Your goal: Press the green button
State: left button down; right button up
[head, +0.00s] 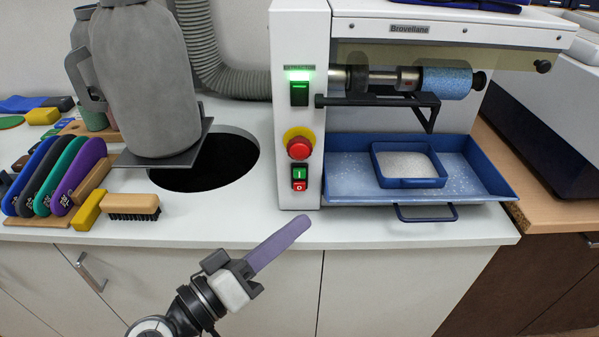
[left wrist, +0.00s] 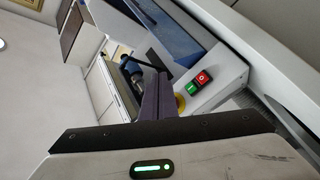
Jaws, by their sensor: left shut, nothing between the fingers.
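The green button (head: 299,172), marked I, sits directly above a red button (head: 299,186), marked O, low on the machine's white front panel. In the left wrist view the green button (left wrist: 193,88) and red button (left wrist: 203,77) are unobstructed, just right of the fingers. My left gripper (head: 303,220) is shut, its long purple fingers together and pointing up and right. In the head view its tip lies below the buttons, apart from them. It also shows in the left wrist view (left wrist: 163,76). My right gripper is not in view.
A red emergency stop (head: 299,148) on a yellow ring is above the green button. Higher is a green-lit extractor switch (head: 299,93). A blue tray (head: 470,170) juts out right of the panel. Clear white worktop (head: 225,215) lies between.

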aim_at(300, 173)
pick_arm(q)
jog(key=w+b, duration=0.1)
jog(key=w, duration=0.7)
jog(key=shift+w, duration=0.4)
dwell(0.4)
jog(key=shift+w+f, duration=0.1)
jog(key=shift+w, duration=0.05)
dwell(1.3)
jog(key=shift+w, duration=0.25)
